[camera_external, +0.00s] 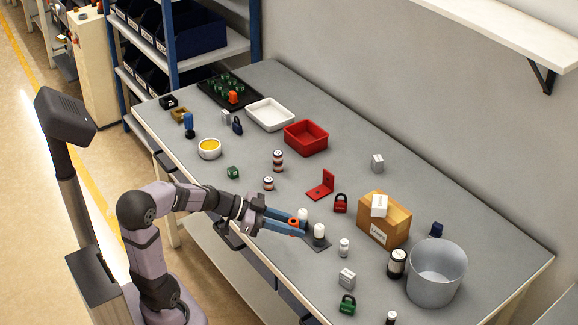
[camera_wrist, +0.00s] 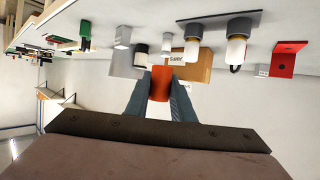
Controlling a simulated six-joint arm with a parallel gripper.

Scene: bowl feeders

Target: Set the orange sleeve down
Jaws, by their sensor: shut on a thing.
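The orange sleeve (camera_external: 294,222) is held between the blue fingers of my gripper (camera_external: 300,227), which is shut on it. It also shows in the wrist view (camera_wrist: 160,84), between both fingers. In the external view the sleeve overlaps the near side of a dark plate (camera_external: 320,245) bearing two white-topped posts (camera_external: 303,214). The plate also shows at the top of the wrist view (camera_wrist: 220,17), with its posts hanging down in that upside-down picture. I cannot tell the sleeve's exact height above the table.
A small white cylinder (camera_external: 344,247), a cardboard box (camera_external: 385,220), a red padlock (camera_external: 340,204) and a red bracket (camera_external: 321,186) stand around the plate. A grey bucket (camera_external: 437,273) is at the right. Striped cylinders (camera_external: 278,161) stand to the left.

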